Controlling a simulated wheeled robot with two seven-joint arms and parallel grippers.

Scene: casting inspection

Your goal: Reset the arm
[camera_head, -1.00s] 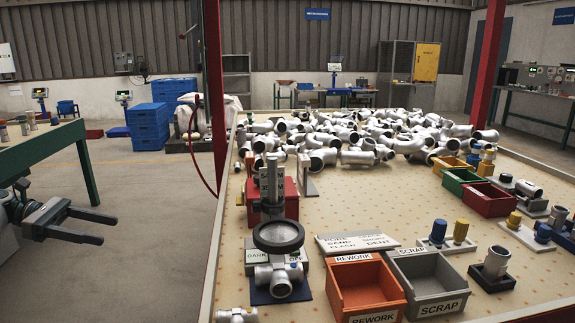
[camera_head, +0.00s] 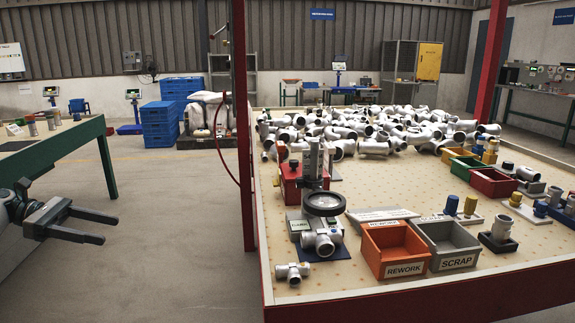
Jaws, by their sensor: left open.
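My left gripper (camera_head: 92,229) comes in from the left edge in the head view. Its two dark fingers point right and are apart, with nothing between them. It hangs in free space over the floor, left of the big work table (camera_head: 330,289) and clear of it. My right gripper is out of view.
On the table stand a magnifier station (camera_head: 324,203) with a pipe fitting under it, a loose fitting (camera_head: 292,273), an orange REWORK bin (camera_head: 394,248) and a grey SCRAP bin (camera_head: 446,243). Many castings (camera_head: 380,130) lie behind. A green table (camera_head: 60,145) stands left; floor between is clear.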

